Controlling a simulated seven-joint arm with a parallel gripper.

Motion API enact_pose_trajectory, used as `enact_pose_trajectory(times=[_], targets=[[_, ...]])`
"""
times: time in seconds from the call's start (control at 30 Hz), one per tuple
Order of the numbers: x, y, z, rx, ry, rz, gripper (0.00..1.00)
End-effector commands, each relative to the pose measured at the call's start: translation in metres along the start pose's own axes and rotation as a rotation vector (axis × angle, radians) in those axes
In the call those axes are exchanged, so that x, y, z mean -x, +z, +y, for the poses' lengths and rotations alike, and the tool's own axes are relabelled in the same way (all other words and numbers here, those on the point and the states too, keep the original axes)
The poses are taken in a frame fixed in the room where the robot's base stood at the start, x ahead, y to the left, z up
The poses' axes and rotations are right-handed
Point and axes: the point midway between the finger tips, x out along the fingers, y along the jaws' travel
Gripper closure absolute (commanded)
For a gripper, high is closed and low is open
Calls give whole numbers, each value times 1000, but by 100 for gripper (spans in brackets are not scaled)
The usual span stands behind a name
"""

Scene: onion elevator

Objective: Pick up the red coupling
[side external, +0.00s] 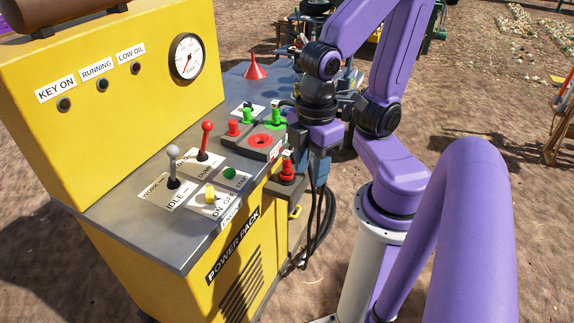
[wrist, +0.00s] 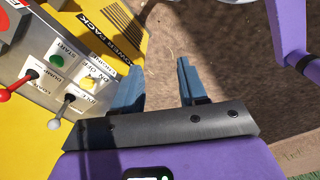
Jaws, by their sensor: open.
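A red coupling (side external: 287,166) with a dark base stands upright on a small ledge at the power pack's side, just below the panel edge. My gripper (side external: 307,166) points down beside it in the side view, its blue-grey fingers just right of and partly above the coupling. Whether the coupling lies between the fingers or behind them cannot be told. In the wrist view, my gripper (wrist: 158,80) is open, with ground showing between its fingers. The coupling does not show in the wrist view.
The yellow power pack (side external: 262,262) has a grey top with a red lever (side external: 205,141), a grey lever (side external: 173,165), a red-ringed socket (side external: 261,140), green fittings (side external: 276,117) and a red funnel (side external: 255,68). Black hoses (side external: 325,225) hang below the ledge. Bare ground lies beyond.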

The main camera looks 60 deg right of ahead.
Motion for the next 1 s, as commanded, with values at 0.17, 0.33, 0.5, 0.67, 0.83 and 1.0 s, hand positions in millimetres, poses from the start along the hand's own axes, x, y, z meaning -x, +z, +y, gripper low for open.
enact_pose_trajectory(times=[0.17, 0.33, 0.5, 0.67, 0.83, 1.0], targets=[[-1, -3, 8, -60, 1, -1, 58], [-4, -12, 37, -288, 6, -6, 58], [-9, -18, 76, -581, 11, -7, 58], [-14, -16, 113, -854, 16, -8, 58], [-19, -7, 152, -1145, 20, -11, 58], [-25, 11, 189, -1433, 25, -12, 58]])
